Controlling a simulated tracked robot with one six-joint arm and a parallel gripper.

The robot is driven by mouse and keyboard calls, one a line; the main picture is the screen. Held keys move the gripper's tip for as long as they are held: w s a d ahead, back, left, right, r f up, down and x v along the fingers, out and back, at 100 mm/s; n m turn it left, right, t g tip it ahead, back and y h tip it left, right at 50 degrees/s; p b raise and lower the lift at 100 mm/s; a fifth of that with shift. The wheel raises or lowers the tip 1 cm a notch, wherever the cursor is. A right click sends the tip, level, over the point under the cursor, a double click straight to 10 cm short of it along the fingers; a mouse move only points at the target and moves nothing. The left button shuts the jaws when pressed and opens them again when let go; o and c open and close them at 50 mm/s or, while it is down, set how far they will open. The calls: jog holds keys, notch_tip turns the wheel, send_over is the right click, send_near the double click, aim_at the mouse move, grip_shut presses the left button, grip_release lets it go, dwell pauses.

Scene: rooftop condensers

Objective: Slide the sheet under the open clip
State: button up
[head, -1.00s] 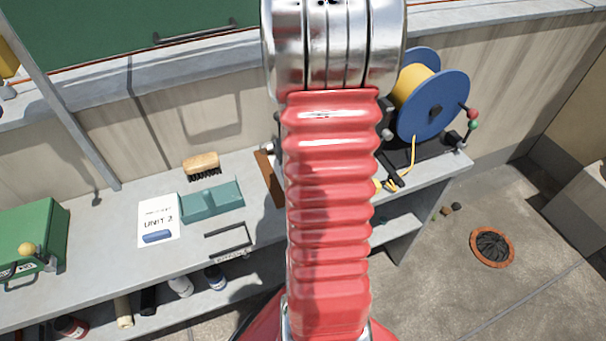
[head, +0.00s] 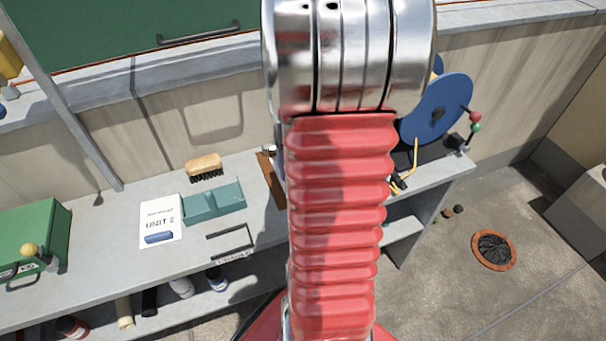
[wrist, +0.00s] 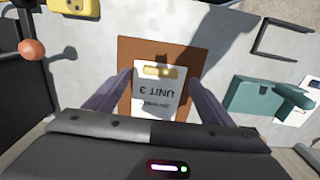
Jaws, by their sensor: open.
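In the wrist view, a white sheet (wrist: 150,104) printed "UNIT 3" lies over a brown board (wrist: 127,53), upside down in the picture. A yellow bar (wrist: 160,72) lies across the sheet's far end. My gripper (wrist: 158,78) is open, with one finger on each side of the sheet; I cannot tell its height above the board. The board's near end, and any clip there, is hidden behind my gripper body. In the head view, a strip of the brown board (head: 270,178) shows beside my arm, with a small metal part (head: 268,150) at its back end.
A teal tray (head: 214,205), a brush (head: 204,166), a "UNIT 2" sheet (head: 160,222) and a black frame (head: 230,243) lie left of my arm. A green case (head: 30,240) stands far left. A blue reel (head: 437,108) stands right.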

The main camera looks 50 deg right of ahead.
notch_tip(320, 180, up, 8)
dwell(0.4)
jog(key=shift+d+r, duration=0.1)
dwell(0.5)
jog(key=a+r+n+t, duration=0.2)
jog(key=a+r+n, duration=0.1)
jog(key=a, duration=1.3)
jog(key=a+r+n+t, duration=0.3)
jog(key=a+r, duration=0.2)
jog(key=a, duration=1.1)
jog(key=shift+s+a+r+t, duration=0.2)
jog(key=shift+s+a+t, duration=0.1)
jog(key=shift+s, duration=0.15)
jog(key=shift+d, duration=0.1)
